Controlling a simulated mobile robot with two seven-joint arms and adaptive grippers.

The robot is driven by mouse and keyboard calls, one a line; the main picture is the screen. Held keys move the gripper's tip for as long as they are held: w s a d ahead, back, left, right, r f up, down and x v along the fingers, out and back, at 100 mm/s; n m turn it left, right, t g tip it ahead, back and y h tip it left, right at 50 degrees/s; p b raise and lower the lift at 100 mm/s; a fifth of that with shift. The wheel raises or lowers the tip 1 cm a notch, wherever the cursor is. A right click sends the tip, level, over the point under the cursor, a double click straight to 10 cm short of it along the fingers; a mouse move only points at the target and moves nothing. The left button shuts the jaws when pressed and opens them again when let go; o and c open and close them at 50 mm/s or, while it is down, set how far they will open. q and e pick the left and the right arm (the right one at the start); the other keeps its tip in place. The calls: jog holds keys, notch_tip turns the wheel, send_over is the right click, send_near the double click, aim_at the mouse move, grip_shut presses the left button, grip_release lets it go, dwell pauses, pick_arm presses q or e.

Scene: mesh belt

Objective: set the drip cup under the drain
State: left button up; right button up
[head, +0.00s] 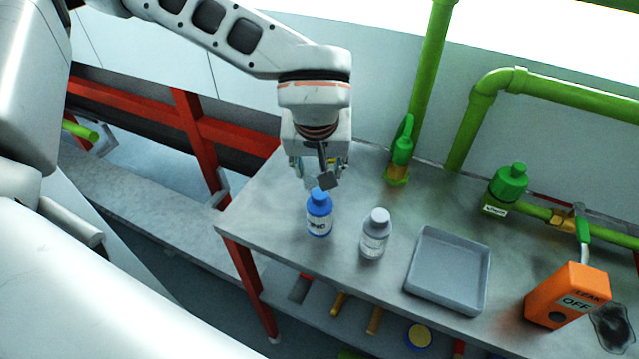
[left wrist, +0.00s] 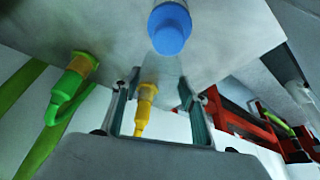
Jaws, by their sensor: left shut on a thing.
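My left gripper (left wrist: 157,100) hangs over the left of the bench, just behind the blue bottle, and also shows in the head view (head: 320,172). Its fingers stand apart, shut on a pale see-through thing (left wrist: 160,72), probably the drip cup; its outline is hard to make out. Beyond it in the wrist view is a yellow fitting (left wrist: 145,107) with a brass collar; the arm hides that spot in the head view. A green fitting (head: 400,155) with a brass base stands at the wall. I cannot tell which one is the drain. My right gripper is out of view.
On the bench (head: 262,205) stand a blue bottle (head: 319,215), a white bottle (head: 375,236), a grey tray (head: 450,270) and an orange box (head: 566,297) marked LEAK OFF. A green valve (head: 509,184) and pipes line the wall. A red frame (head: 190,120) is at left.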

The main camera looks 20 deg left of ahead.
pick_arm(q)
jog(key=shift+f, duration=2.35)
jog(key=shift+f+b, duration=0.15)
jog(key=shift+b, duration=0.2)
jog(key=o, duration=1.1)
